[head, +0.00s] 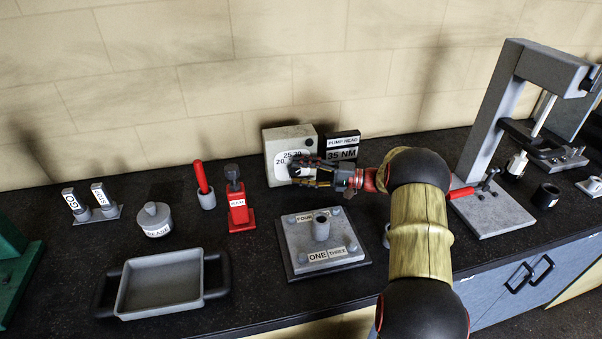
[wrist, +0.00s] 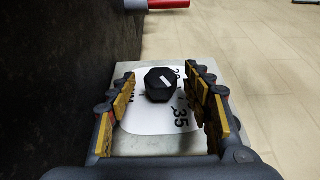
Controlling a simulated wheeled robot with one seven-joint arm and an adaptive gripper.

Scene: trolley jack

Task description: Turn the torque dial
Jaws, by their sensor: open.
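The torque dial is a black faceted knob (wrist: 160,84) with a white mark, on a white numbered face of a grey box (head: 283,137) against the wall. In the wrist view the numbers 35 and part of another show on the face. My gripper (head: 294,172) is in front of the dial face and hides the knob in the head view. In the wrist view my gripper (wrist: 160,98) is open, with one finger on each side of the knob and a gap on both sides. A sign (head: 342,147) beside the box reads "PUMP HEAD 35 NM".
A plate block (head: 300,235) marked FOUR, ONE and THREE stands below my gripper. A red jack (head: 238,210), a cup with a red handle (head: 206,198) and a grey tray (head: 160,285) are to the left. A tall press frame (head: 490,120) stands to the right.

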